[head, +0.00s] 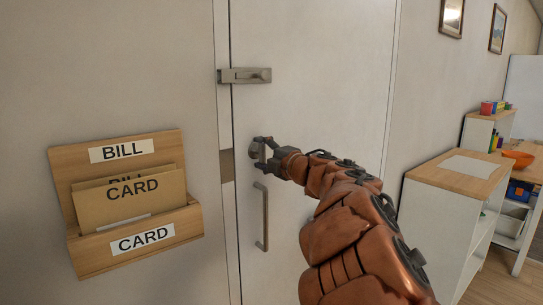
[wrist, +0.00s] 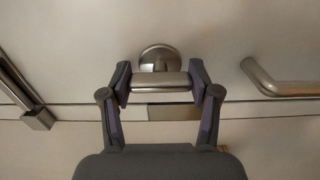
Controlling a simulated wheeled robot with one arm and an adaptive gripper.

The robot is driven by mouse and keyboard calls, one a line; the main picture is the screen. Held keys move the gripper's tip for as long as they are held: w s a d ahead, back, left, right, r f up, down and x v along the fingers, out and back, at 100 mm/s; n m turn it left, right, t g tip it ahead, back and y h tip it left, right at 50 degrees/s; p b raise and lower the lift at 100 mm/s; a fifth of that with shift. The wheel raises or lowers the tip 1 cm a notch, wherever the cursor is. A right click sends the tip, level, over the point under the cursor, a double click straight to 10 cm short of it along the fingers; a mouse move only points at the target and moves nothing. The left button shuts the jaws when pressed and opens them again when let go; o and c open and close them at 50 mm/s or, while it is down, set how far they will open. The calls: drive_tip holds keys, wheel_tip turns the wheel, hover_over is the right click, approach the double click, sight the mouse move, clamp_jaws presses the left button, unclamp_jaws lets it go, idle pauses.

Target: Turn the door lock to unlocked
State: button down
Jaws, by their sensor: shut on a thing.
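The door lock (head: 254,151) is a round metal rose with a short turn piece, set on the pale door (head: 315,70) near its left edge. In the wrist view the lock's turn piece (wrist: 160,80) is a metal bar lying crosswise in front of the round rose (wrist: 158,55). My gripper (head: 267,148) reaches it from the right. In the wrist view my gripper (wrist: 163,84) has one finger at each end of the bar, shut on it. My fingers hide the bar's ends. No mark shows whether the lock is locked.
A bar handle (head: 262,216) is below the lock, and a metal slide latch (head: 245,75) is above. A wooden letter holder (head: 85,205) with cards hangs on the left. A white cabinet with a wooden top (head: 425,172) stands on the right.

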drive_tip(key=shift+a, duration=0.15)
drive_tip(key=shift+c, duration=2.4)
unclamp_jaws()
drive_tip(key=shift+o, duration=1.2)
drive_tip(key=shift+d, duration=0.2)
drive_tip(key=v, duration=1.2)
